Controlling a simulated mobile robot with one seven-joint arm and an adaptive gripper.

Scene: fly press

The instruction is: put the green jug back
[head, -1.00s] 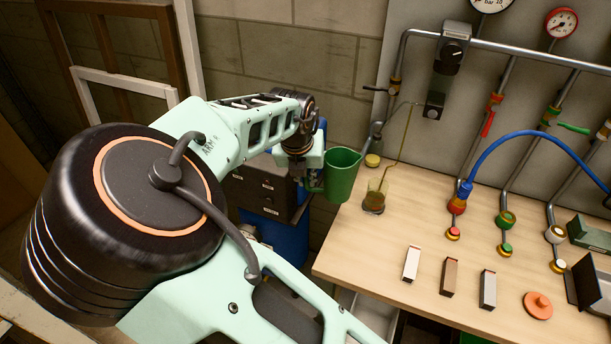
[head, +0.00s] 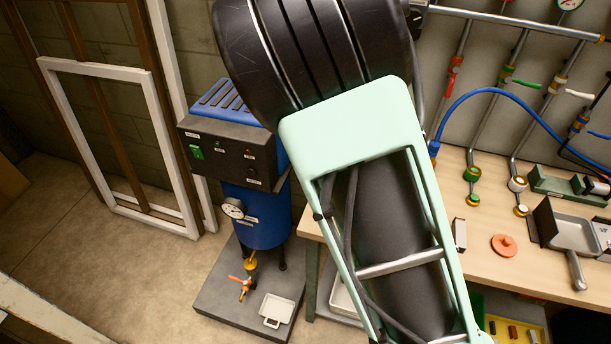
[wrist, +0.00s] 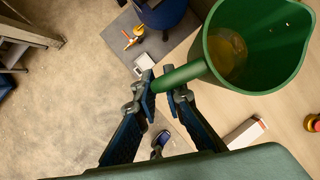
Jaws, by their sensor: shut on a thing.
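The green jug (wrist: 272,72) fills the top right of the wrist view, with its open mouth towards the camera. A small brownish-yellow patch, perhaps liquid, shows at its bottom. My gripper (wrist: 166,90) is shut on the jug's handle, with one finger on each side of it. The jug hangs in the air, and what lies directly under it is hidden. In the head view my arm covers the middle, and neither jug nor gripper shows.
A blue compressor (head: 255,215) stands on a grey base (head: 215,310) on the floor, with an orange-handled tap and a white tray (head: 277,308). A wooden bench (head: 480,240) with pipes and valves is at right. Frames lean at left. Floor between is clear.

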